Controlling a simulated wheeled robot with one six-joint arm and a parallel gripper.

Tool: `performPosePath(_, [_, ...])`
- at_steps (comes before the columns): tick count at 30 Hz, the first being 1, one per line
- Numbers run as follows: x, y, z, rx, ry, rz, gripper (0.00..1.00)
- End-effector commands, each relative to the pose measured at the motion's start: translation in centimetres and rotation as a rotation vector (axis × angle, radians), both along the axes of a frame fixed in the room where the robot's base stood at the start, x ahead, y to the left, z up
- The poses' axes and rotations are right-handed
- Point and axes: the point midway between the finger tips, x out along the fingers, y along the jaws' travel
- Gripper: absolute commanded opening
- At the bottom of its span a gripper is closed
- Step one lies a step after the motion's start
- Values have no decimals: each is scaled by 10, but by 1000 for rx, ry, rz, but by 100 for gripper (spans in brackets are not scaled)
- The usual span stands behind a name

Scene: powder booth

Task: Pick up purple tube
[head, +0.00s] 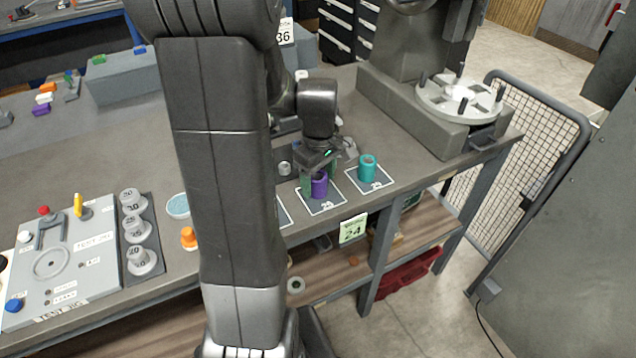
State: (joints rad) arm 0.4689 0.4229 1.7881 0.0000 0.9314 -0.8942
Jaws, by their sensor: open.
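The purple tube (319,186) stands upright on a dark square pad with a white outline (334,200) near the table's front edge. My gripper (318,178) is open and points down over the purple tube, with a greenish finger at its left side and another behind or right of it. Whether the fingers touch the tube cannot be told. The tube's upper part is close under the gripper body.
A teal tube (367,168) stands on the neighbouring pad to the right. An orange piece (189,238) and a light blue bowl (178,206) are at the left. A grey machine with a round plate (460,100) stands at the back right.

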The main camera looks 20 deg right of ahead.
Motion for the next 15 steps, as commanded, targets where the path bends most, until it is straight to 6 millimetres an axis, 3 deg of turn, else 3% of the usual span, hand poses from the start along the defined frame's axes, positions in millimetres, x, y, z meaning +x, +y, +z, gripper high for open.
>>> performPosePath(6, [0,0,-21,0,1,0,64])
performPosePath(13, [0,0,-22,0,0,0,64])
performPosePath(15, [0,0,-22,-1,0,0,50])
